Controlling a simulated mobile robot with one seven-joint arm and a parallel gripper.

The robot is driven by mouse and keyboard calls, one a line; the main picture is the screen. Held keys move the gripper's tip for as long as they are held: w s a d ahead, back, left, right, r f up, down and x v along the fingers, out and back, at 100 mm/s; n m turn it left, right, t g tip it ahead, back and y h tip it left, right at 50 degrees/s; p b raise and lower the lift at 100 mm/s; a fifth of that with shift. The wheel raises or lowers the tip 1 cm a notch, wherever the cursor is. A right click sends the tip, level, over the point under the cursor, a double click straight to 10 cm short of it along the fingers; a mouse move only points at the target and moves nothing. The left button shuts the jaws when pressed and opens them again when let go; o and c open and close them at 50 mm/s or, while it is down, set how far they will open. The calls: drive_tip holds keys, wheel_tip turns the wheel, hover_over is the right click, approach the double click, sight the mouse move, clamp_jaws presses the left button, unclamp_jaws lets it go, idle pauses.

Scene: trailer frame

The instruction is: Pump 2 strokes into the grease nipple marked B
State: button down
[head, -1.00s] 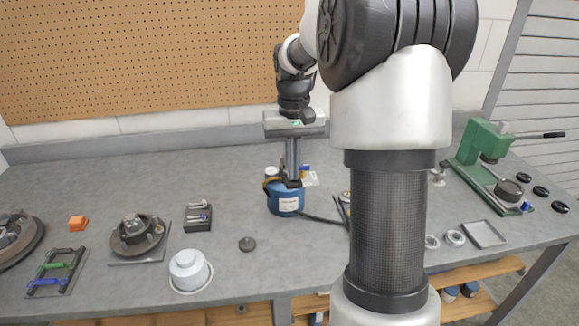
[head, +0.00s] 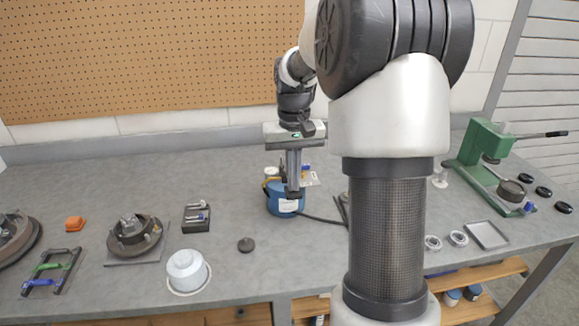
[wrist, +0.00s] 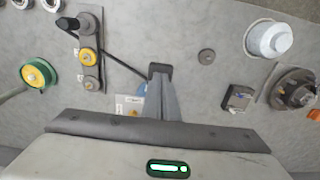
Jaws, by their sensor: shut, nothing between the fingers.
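The blue can (head: 284,207) with a white label stands mid-bench, and a black hose (head: 322,219) runs from it to the right. My gripper (head: 293,194) points down, shut and empty, in front of the can's upper part in the head view; I cannot tell if it touches. In the wrist view my fingertips (wrist: 160,71) hide nearly all of the can. No letter B is readable. My arm mostly hides this plate in the head view.
A green press (head: 480,160) stands at right, with a shallow tray (head: 487,235) before it. A white pot (head: 187,268), a dark puck (head: 246,245), a dark block (head: 196,218) and a hub (head: 135,235) lie left. Bench between puck and can is clear.

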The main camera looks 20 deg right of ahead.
drive_tip(key=shift+f, duration=0.45)
drive_tip(key=shift+f+b, duration=0.35)
drive_tip(key=shift+f, duration=0.05)
drive_tip(key=r+p, duration=0.3)
drive_tip(key=w+r+p, duration=0.1)
drive_tip(key=r+p, duration=0.2)
drive_tip(key=shift+w+d+r+p, duration=0.15)
drive_tip(key=shift+d+r+p, duration=0.05)
drive_tip(key=shift+r+p, duration=0.1)
drive_tip(key=shift+f, duration=0.15)
idle(0.4)
drive_tip(key=shift+s+a+f+b, duration=0.1)
drive_tip(key=shift+s+f+b, duration=0.15)
drive_tip(key=shift+f+b, duration=0.75)
drive_tip(key=shift+f, duration=0.15)
